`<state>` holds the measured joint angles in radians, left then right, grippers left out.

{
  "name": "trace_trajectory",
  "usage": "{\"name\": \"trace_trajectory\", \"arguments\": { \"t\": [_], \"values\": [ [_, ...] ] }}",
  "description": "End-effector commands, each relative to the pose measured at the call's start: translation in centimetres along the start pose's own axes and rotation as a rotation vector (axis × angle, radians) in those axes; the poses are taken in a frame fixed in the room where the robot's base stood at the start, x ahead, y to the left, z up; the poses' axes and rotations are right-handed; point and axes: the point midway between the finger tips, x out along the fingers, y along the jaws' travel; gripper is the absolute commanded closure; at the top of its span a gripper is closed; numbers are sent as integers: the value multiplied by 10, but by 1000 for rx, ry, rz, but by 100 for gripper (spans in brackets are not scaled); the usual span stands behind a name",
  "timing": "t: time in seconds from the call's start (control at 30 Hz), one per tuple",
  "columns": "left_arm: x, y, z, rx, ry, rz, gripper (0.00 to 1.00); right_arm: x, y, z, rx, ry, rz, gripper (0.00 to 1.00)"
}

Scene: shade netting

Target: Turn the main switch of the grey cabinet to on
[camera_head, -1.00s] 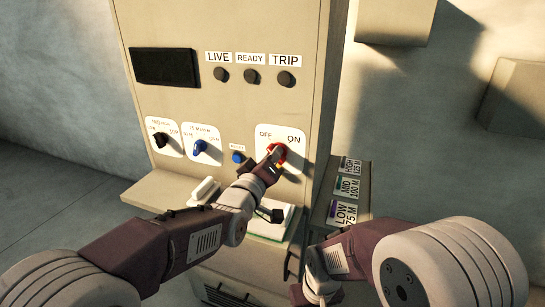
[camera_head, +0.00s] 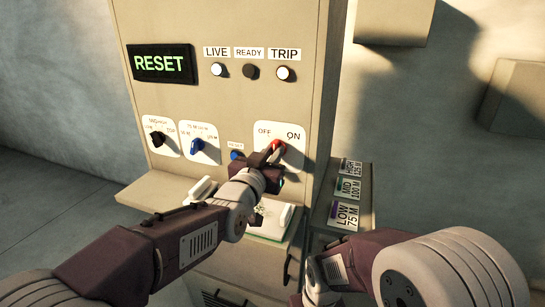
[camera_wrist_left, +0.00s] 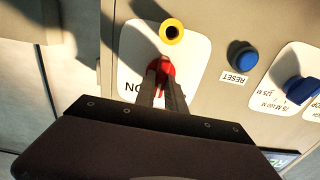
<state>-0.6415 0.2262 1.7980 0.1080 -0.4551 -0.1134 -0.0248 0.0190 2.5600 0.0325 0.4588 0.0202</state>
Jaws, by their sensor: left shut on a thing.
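The grey cabinet (camera_head: 222,22) stands ahead with its front panel facing me. Its main switch (camera_head: 276,147) is a red knob on a white plate marked OFF at left and ON at right. My left gripper (camera_head: 273,158) is shut on this knob; the left wrist view shows both fingers (camera_wrist_left: 163,80) around the red knob (camera_wrist_left: 165,67). The fingers hide part of the knob, so I cannot tell its exact angle. A yellow ring with a dark centre (camera_wrist_left: 172,31) sits on the same plate, close to the knob. My right arm shows at lower right, its fingers out of sight.
The display (camera_head: 162,64) reads RESET. The LIVE lamp (camera_head: 219,70) and TRIP lamp (camera_head: 284,73) are lit white; READY (camera_head: 251,72) is dark. A blue reset button (camera_head: 236,155), blue knob (camera_head: 197,146) and black knob (camera_head: 157,139) are left of the switch. A shelf (camera_head: 150,190) juts out below.

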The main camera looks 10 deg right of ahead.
Motion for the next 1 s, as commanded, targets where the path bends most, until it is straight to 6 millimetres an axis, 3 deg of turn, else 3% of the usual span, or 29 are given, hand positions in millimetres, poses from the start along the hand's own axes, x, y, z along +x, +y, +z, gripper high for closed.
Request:
{"name": "trace_trajectory", "arguments": {
  "t": [0.6,1.0],
  "values": [
    [0,3,0,549,3,-1,100,5,0,0,0,0,0,45],
    [0,4,0,745,3,-1,100,4,0,0,0,0,0,45]
  ]
}}
